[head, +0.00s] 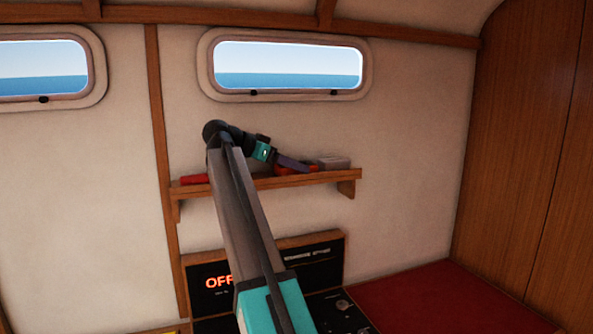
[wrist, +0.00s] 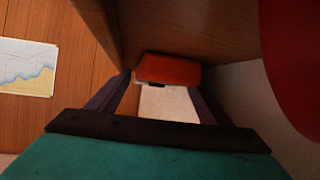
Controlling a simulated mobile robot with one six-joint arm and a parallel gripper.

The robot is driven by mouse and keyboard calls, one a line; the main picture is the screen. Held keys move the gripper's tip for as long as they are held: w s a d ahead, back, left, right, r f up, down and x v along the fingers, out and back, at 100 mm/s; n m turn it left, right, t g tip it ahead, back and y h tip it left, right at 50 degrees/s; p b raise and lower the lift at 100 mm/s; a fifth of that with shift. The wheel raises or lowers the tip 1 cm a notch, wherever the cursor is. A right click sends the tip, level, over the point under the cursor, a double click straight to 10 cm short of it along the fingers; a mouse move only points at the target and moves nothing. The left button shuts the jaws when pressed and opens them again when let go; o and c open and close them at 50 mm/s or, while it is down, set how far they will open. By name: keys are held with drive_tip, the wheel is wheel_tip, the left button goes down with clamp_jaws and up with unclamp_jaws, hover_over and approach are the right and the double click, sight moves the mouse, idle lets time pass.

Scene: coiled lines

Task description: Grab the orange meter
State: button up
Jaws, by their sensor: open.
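The orange meter (head: 283,171) sits on the wooden shelf (head: 330,177) under the window in the head view, partly hidden by my gripper (head: 305,168). In the wrist view the orange meter (wrist: 168,69) shows as an orange block with a small dark part, just beyond and between the fingertips of my gripper (wrist: 164,83). The fingers are open, one on each side. I cannot tell whether either finger touches the meter.
A grey box (head: 333,162) stands on the shelf to the right of the meter. A red object (head: 194,179) lies at the shelf's left end. A dark panel with lit "OFF" (head: 218,282) is below. A chart (wrist: 27,66) shows at left in the wrist view.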

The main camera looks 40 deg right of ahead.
drive_tip(key=c, duration=1.1)
drive_tip(key=shift+c, duration=0.2)
drive_tip(key=shift+w+r, duration=0.1)
drive_tip(key=shift+r, duration=0.1)
drive_tip(key=shift+r+b, duration=0.9)
drive_tip(key=shift+r, duration=0.55)
drive_tip(key=shift+s+a+r, duration=0.1)
drive_tip(key=shift+s+r, duration=0.05)
drive_tip(key=shift+s, duration=0.05)
drive_tip(key=s+a+r+b, duration=0.1)
drive_tip(key=s+a+b, duration=0.3)
drive_tip(key=s, duration=0.9)
drive_tip(key=a, duration=0.3)
drive_tip(key=shift+s+a+r+b, duration=0.25)
drive_tip(key=shift+s+b, duration=0.05)
drive_tip(key=shift+s, duration=0.1)
